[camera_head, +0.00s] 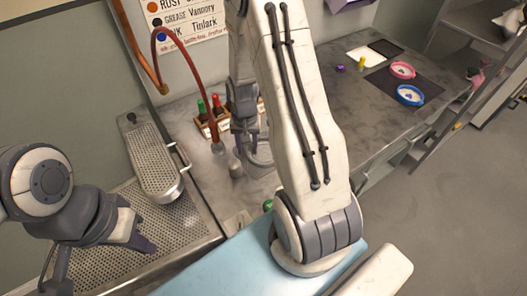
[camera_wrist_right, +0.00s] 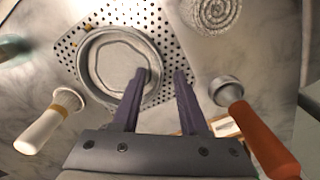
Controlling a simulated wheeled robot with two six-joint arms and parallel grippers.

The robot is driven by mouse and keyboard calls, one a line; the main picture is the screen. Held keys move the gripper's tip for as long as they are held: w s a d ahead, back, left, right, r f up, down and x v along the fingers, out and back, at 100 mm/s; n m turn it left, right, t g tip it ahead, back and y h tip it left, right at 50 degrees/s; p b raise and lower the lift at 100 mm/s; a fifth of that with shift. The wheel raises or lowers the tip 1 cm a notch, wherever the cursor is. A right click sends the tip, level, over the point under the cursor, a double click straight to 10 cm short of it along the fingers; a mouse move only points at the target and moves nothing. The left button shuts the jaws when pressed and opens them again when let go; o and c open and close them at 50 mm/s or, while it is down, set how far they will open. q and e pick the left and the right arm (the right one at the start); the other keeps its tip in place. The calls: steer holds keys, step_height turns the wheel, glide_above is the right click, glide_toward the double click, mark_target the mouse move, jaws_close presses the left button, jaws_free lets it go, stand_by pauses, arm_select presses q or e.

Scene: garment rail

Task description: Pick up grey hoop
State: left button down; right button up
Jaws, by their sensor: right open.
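The grey hoop (camera_wrist_right: 83,72) lies on a white perforated plate in the right wrist view, with a pale disc inside its ring. My right gripper (camera_wrist_right: 160,75) is open with its two dark fingers over the hoop's right side. One fingertip appears inside the ring and the other outside it, so the right rim lies between them. Contact cannot be told. In the head view my right arm hides most of that spot. My left gripper (camera_head: 143,240) is at the lower left over a perforated tray, away from the hoop; its finger gap is unclear.
Beside the hoop are a white-handled brush (camera_wrist_right: 48,122), an orange-handled tool (camera_wrist_right: 262,138) and a grey coil (camera_wrist_right: 218,12). A pink hoop (camera_head: 402,70) and a blue hoop (camera_head: 409,95) lie on a dark mat at the far right. A bottle rack (camera_head: 203,127) stands behind.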

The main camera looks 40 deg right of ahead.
jaws_close()
